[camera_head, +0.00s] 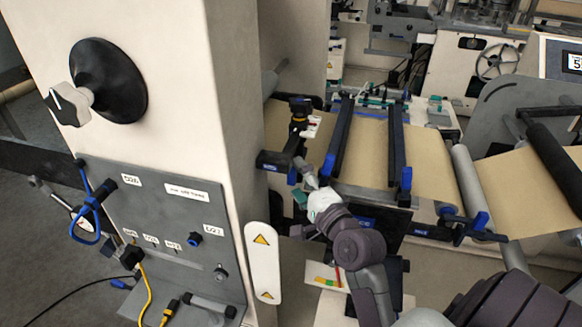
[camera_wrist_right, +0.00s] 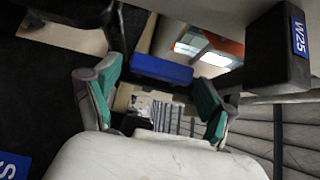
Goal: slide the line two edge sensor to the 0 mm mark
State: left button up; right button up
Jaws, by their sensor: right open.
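My right gripper (camera_head: 303,187) is beside the near left edge of the brown paper web (camera_head: 365,152) in the head view. In the wrist view its teal-padded fingers (camera_wrist_right: 158,78) are spread apart, with no object clearly held between them. A blue block (camera_wrist_right: 162,69) shows beyond the fingers, and a pale striped part (camera_wrist_right: 168,115) lies between them. I cannot tell whether either belongs to the line two edge sensor. A small dark upright device (camera_head: 300,108) stands at the web's left edge; its identity is unclear. No 0 mm mark is readable. My left gripper is out of view.
A black block labelled W25 (camera_wrist_right: 282,48) is close at the wrist view's right. A black bar end (camera_head: 272,161) juts from the cream column (camera_head: 235,130) near my gripper. Two dark blue-ended bars (camera_head: 398,150) cross the web. A grey panel (camera_head: 165,225) stands left.

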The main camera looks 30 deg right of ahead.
jog(key=shift+w+r, duration=0.2)
jog(key=shift+w, duration=0.75)
jog(key=shift+w+f, duration=0.15)
jog(key=shift+w, duration=0.4)
jog(key=shift+d, duration=0.1)
jog(key=shift+s, duration=0.1)
jog(key=c, duration=1.4)
jog(key=shift+p, duration=0.9)
jog(key=o, duration=1.4)
jog(key=shift+a, duration=0.2)
jog(key=shift+s, duration=0.1)
